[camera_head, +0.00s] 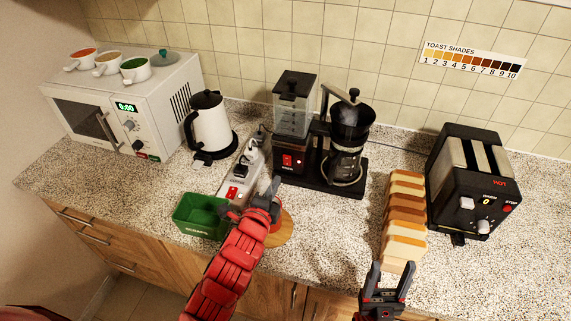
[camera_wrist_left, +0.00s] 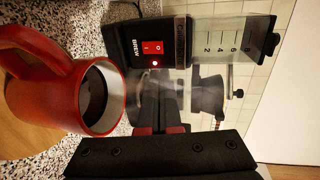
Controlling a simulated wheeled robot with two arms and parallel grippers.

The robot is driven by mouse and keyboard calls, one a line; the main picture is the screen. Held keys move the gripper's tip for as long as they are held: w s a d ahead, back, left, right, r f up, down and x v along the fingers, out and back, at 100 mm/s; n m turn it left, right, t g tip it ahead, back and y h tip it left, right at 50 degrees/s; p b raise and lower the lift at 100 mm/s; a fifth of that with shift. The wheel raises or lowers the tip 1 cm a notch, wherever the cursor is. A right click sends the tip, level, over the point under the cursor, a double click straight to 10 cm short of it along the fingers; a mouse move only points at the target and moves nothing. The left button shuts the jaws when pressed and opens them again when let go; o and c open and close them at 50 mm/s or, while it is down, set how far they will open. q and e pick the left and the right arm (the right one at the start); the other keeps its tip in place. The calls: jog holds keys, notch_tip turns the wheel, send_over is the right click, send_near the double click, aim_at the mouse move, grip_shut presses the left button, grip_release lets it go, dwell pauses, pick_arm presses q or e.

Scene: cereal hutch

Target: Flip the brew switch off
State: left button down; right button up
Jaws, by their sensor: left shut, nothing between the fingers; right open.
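The black coffee maker (camera_head: 318,178) stands at the back middle of the counter. Its red brew switch (camera_head: 287,160) is on the front of the left column. In the left wrist view the switch (camera_wrist_left: 152,47) sits beside the word BREW, with a red light lit next to it. My left gripper (camera_head: 275,186) is shut and empty, in front of the coffee maker. Its fingers (camera_wrist_left: 159,108) appear apart from the switch. My right gripper (camera_head: 388,268) is open and empty at the front, near the bread.
A red mug of dark liquid (camera_wrist_left: 62,98) stands close beside my left gripper on a round wooden board (camera_head: 283,232). A power strip (camera_head: 241,172), kettle (camera_head: 211,128) and green bin (camera_head: 200,216) are left. Bread slices (camera_head: 404,215) and a toaster (camera_head: 466,185) are right.

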aim_at(289, 158)
pick_arm(q)
jog(key=p+x, duration=0.3)
jog(key=x, duration=0.5)
jog(key=shift+w+r+p, duration=0.15)
jog(key=shift+p, duration=0.25)
jog(key=shift+p+x, duration=0.3)
jog(key=shift+x, duration=0.6)
jog(key=shift+d+f, duration=0.1)
jog(key=shift+f, duration=0.1)
